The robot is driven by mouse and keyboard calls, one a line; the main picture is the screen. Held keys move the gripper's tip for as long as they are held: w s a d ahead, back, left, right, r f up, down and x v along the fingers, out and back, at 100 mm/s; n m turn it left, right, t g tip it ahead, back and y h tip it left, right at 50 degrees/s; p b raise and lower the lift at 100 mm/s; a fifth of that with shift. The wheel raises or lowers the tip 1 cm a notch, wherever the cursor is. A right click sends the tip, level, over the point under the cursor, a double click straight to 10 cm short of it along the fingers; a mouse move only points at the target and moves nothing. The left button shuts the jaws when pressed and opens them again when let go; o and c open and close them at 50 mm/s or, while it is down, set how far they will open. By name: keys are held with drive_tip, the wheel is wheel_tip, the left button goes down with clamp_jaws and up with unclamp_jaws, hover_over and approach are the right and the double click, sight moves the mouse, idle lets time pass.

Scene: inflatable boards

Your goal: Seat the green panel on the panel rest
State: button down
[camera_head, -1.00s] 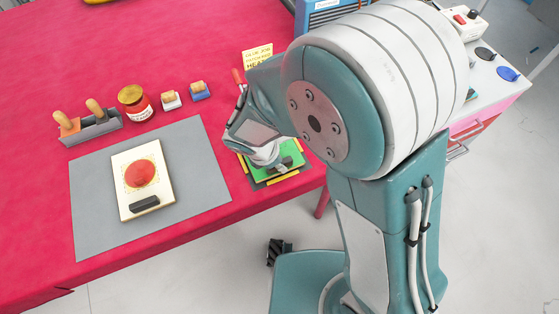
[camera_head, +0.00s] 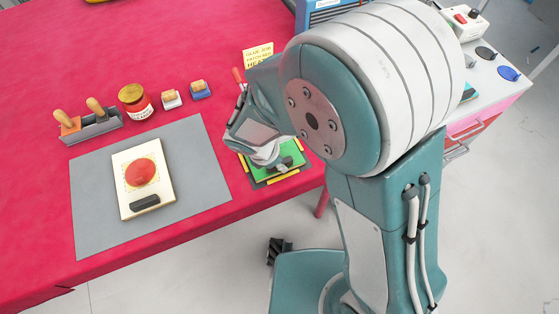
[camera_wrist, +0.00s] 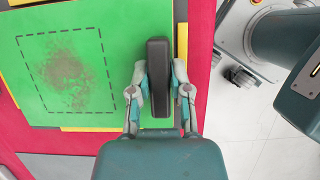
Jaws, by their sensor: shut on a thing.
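The green panel (camera_wrist: 115,70) fills the left of the wrist view, with a dashed rectangle and a brown smudge on it. Its dark upright handle (camera_wrist: 158,50) lies between the fingers of my gripper (camera_wrist: 158,88), which is shut on it. In the head view the panel (camera_head: 290,151) is partly hidden under my wrist. It lies over the panel rest, whose yellow edge strip (camera_head: 284,178) shows around it. Yellow strips also show at the panel's edges in the wrist view (camera_wrist: 182,42). I cannot tell whether the panel touches the rest all over.
On the red table (camera_head: 60,85), a grey mat (camera_head: 90,220) holds a cream board (camera_head: 125,165) with a red patch. A tool holder (camera_head: 95,128), a jar (camera_head: 134,101) and two small blocks stand behind it. A yellow sign (camera_head: 258,54) stands behind my gripper. The table edge is close.

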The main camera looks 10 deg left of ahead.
drive_tip(key=shift+c, duration=2.4)
unclamp_jaws()
drive_tip(key=o, duration=0.5)
drive_tip(key=shift+c, duration=0.2)
drive_tip(key=shift+r, duration=0.1)
drive_tip(key=shift+r, duration=2.9)
